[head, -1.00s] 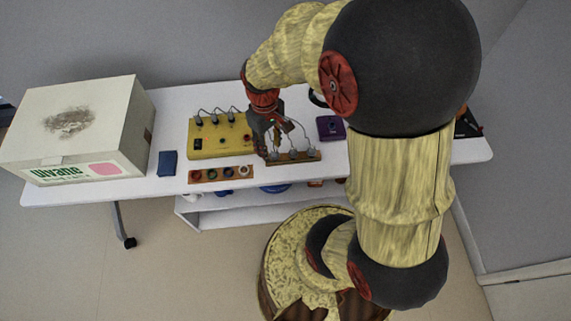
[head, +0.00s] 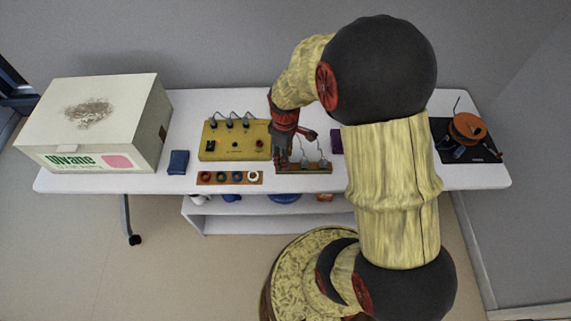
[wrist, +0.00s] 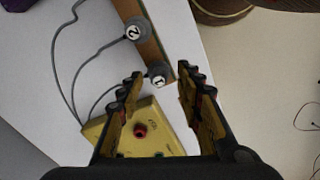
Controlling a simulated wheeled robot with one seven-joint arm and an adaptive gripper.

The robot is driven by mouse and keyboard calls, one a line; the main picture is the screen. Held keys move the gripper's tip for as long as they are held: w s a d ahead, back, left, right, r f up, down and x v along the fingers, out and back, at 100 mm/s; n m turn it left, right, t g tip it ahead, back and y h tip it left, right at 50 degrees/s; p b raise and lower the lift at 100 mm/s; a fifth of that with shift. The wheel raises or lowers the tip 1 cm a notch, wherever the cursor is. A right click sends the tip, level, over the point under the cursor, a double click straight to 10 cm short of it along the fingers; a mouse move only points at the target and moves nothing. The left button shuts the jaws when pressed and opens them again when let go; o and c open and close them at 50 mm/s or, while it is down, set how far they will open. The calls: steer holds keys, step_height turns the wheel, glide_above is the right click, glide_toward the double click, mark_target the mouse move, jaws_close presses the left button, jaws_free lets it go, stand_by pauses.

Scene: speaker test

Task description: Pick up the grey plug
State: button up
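Grey plugs with cables stand in a brown wooden rack (head: 318,171) on the white table, right of the yellow box (head: 207,150). In the wrist view, the plug marked 1 (wrist: 157,77) and the plug marked 2 (wrist: 134,32) sit along the rack (wrist: 156,47). In the head view, two grey plugs show (head: 305,164) and my gripper covers the rack's left end. My gripper (wrist: 160,70) is open, and the plug marked 1 appears between its fingertips. I cannot tell how far above it the fingers are. My gripper also shows in the head view (head: 283,163).
A strip with coloured rings (head: 228,178) lies in front of the yellow box. A blue object (head: 178,162) and a large white box (head: 70,135) are at the left. A purple box (head: 337,141) is partly hidden by my arm. An orange spool (head: 467,127) is at the right.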

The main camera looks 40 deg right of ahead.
step_height(320, 180, down, 3)
steer(key=shift+w+f+b, duration=0.1)
steer(key=shift+f+b, duration=0.05)
steer(key=shift+b, duration=0.35)
steer(key=c, duration=0.4)
steer(key=c, duration=0.3)
steer(key=shift+c, duration=0.5)
steer(key=shift+r, duration=0.2)
